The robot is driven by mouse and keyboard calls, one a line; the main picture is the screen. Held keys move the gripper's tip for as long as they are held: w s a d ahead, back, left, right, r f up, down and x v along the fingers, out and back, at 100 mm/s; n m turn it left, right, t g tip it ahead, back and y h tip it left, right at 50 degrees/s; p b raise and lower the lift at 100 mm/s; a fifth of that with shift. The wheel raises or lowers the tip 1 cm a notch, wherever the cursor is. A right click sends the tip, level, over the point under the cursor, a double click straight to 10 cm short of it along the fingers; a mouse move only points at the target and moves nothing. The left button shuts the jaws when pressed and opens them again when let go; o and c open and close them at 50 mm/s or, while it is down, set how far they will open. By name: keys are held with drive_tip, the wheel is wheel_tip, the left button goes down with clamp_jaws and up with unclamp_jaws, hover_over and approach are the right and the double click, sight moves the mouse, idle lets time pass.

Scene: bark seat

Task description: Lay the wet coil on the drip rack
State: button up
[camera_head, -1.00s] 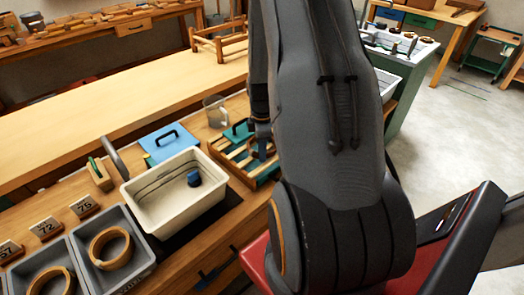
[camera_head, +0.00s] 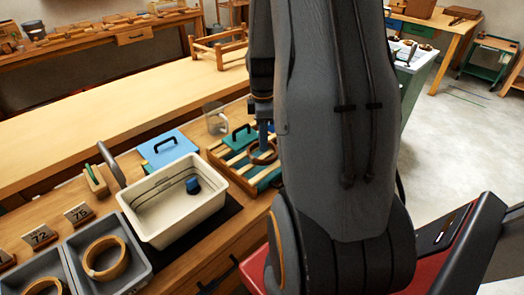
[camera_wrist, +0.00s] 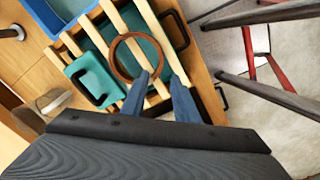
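The coil, a thin brown ring (camera_wrist: 112,58), lies on the pale wooden slats of the drip rack (camera_wrist: 65,50) in the wrist view. It also shows on the rack (camera_head: 215,152) in the head view, the ring (camera_head: 265,158) partly behind my gripper (camera_head: 264,138). My gripper's two blue fingers (camera_wrist: 163,77) are spread apart at the ring's near right edge, with a gap between the tips. The left fingertip overlaps the ring in the picture; I cannot tell whether it touches. My arm hides the rack's right side in the head view.
A cream tub (camera_head: 150,226) with a small dark blue object stands left of the rack. Grey bins (camera_head: 140,262) holding rings stand at front left. A green handled block (camera_wrist: 92,82) sits on the rack.

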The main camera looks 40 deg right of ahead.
drive_tip(key=s+a+r+m, duration=0.2)
drive_tip(key=a+m, duration=0.1)
drive_tip(key=a, duration=0.5)
drive_tip(key=s+a+r+m+t, duration=0.1)
drive_tip(key=a+m, duration=0.3)
drive_tip(key=a, duration=0.4)
drive_tip(key=s+a+r+m, duration=0.3)
drive_tip(key=a+r+m, duration=0.1)
drive_tip(key=a, duration=0.4)
drive_tip(key=shift+s+a+t+b, duration=0.35)
drive_tip(key=shift+s+t+b, duration=0.05)
drive_tip(key=shift+f, duration=0.1)
drive_tip(key=shift+f+b, duration=1.1)
drive_tip(key=shift+f, duration=0.1)
